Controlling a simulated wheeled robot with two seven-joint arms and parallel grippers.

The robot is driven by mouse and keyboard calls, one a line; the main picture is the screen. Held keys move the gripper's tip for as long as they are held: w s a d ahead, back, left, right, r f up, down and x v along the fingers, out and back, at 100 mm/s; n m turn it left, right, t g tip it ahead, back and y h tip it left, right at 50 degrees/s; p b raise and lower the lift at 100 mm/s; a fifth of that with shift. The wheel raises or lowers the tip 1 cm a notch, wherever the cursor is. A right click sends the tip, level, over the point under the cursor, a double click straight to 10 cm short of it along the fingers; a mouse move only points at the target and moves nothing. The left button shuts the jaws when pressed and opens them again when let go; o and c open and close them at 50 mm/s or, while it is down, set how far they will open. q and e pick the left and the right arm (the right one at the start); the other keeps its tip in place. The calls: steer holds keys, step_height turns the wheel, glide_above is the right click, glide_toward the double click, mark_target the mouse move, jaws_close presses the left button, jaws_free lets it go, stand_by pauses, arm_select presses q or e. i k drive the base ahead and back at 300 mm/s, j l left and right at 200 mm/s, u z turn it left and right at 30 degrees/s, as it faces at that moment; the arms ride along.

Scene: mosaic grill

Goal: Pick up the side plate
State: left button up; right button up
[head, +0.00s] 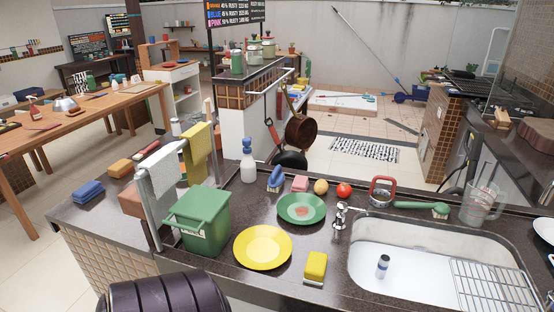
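Two round plates lie flat on the dark speckled counter left of the sink. The yellow plate (263,247) is nearer and looks empty. The green plate (287,205) lies just behind it to the right, with a small reddish patch or piece in its middle. A white plate or bowl (544,230) is cut off at the right edge. I cannot tell from looks alone which one is the side plate. Neither of my grippers shows in the head view.
A green bin (200,225) stands left of the yellow plate, and a yellow sponge (316,266) lies to its right. A spray bottle (248,163), a tomato (344,190) and a tap (340,215) surround the green plate. The sink (405,262) is at right.

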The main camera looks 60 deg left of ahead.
mark_target(261, 247)
steer(key=i+l+u, duration=0.1)
steer(key=u, duration=0.35)
steer(key=l+u, duration=0.15)
steer(key=u, duration=0.25)
steer(key=i+l+u, duration=0.1)
steer(key=u, duration=0.35)
